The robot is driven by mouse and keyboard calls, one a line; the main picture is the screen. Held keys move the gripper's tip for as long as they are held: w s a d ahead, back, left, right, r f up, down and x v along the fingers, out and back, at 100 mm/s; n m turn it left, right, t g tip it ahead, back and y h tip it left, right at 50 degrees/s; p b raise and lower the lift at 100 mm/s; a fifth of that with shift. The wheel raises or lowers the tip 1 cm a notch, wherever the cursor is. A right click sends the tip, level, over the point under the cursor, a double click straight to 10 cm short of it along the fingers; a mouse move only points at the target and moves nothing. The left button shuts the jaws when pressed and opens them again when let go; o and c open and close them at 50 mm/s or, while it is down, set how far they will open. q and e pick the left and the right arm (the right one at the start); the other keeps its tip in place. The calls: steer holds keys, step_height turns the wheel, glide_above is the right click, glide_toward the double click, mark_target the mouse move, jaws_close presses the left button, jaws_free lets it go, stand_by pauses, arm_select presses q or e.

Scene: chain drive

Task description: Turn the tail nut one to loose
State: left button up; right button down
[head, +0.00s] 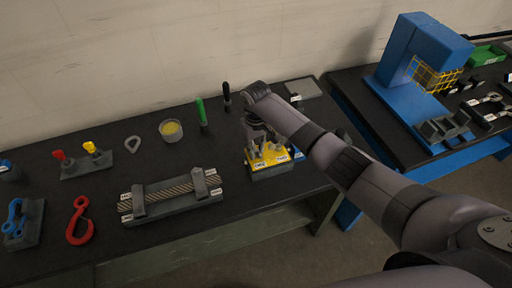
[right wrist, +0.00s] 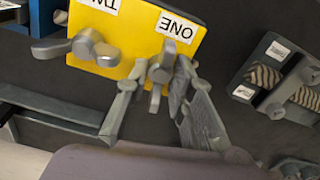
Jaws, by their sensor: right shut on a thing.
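A yellow block (head: 275,166) with white labels stands near the right end of the dark bench. The right wrist view shows its yellow face (right wrist: 140,22) upside down, with the label ONE and a second label cut off at "TW". The grey tail nut one (right wrist: 160,73) is a winged nut beside the label ONE. My right gripper (right wrist: 158,82) has its fingers on either side of this nut and is shut on it. A second grey winged nut (right wrist: 84,46) sits beside the cut-off label. In the head view my right gripper (head: 256,142) comes down over the block and hides its nuts partly. My left gripper is not in view.
A grey rope fixture (head: 172,195) lies left of the block; it shows at the right wrist view's right edge. A red hook (head: 79,222), a cup (head: 171,130) and a green-handled tool (head: 201,112) are on the bench. A blue machine (head: 420,55) stands on another table.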

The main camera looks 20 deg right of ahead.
steer(key=n, duration=1.3)
steer(key=shift+n, duration=0.4)
steer(key=n, duration=0.5)
steer(key=shift+s+f+n, duration=0.1)
steer(key=shift+n, duration=0.2)
steer(key=n+b, duration=0.1)
steer(key=n, duration=0.4)
steer(key=shift+n+b, duration=0.3)
steer(key=shift+s+f, duration=0.1)
steer(key=c, duration=1.8)
jaws_free()
steer(key=shift+o, duration=0.4)
